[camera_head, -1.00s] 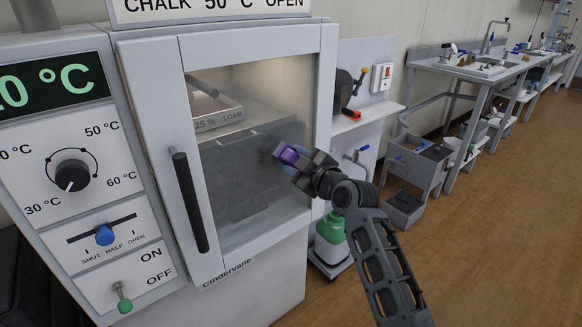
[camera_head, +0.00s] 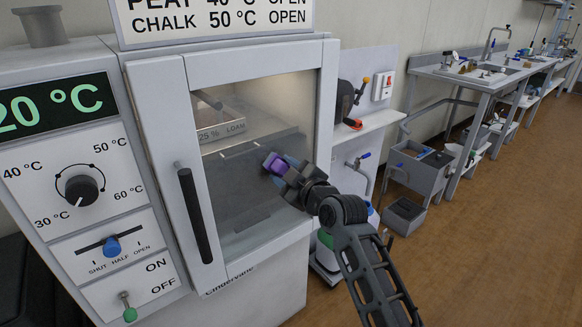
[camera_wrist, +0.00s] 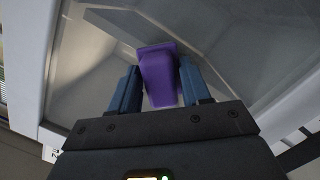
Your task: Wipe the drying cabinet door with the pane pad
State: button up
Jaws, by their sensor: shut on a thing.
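The drying cabinet door (camera_head: 177,133) is a white frame around a glass pane (camera_head: 236,200) with a dark bar handle, and it is shut. The lower part of the pane looks hazy. My gripper (camera_head: 281,168) is shut on the purple pane pad (camera_head: 274,163) and holds it at the middle right of the pane. In the wrist view the pad (camera_wrist: 159,78) sits between the two blue fingers (camera_wrist: 158,88), with the pane close beyond it. I cannot tell whether the pad touches the glass.
Left of the door is a control panel with a dial (camera_head: 81,190), a blue slider (camera_head: 112,246) and a green-tipped switch (camera_head: 129,313).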

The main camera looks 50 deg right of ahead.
aim_at(268, 167)
jog(key=a+p, duration=0.1)
jog(key=a, duration=0.1)
jog(key=w+a+p, duration=0.1)
jog(key=a, duration=0.1)
jog(key=shift+w+a, duration=0.1)
jog(key=shift+a, duration=0.05)
jog(key=shift+w+r+p, duration=0.1)
jog(key=shift+r+p, duration=0.75)
jog(key=shift+r, duration=0.1)
jog(key=shift+d+f+b, duration=0.15)
jog(key=shift+d+b, duration=0.35)
jog(key=shift+b, duration=0.1)
jog(key=shift+s+d+b, duration=0.35)
jog(key=shift+d+b, duration=0.25)
jog(key=shift+d, duration=0.15)
jog(key=shift+s+d+b, duration=0.3)
jog(key=shift+d+b, duration=0.25)
jog(key=shift+d, duration=0.2)
jog(key=shift+s+d+f+b, duration=0.1)
jog(key=shift+s+d+b, duration=0.05)
jog(key=shift+d+b, duration=0.55)
jog(key=d, duration=0.1)
jog(key=d+b, duration=0.1)
jog(key=shift+s+d+r, duration=0.2)
jog(key=shift+s+d, duration=0.1)
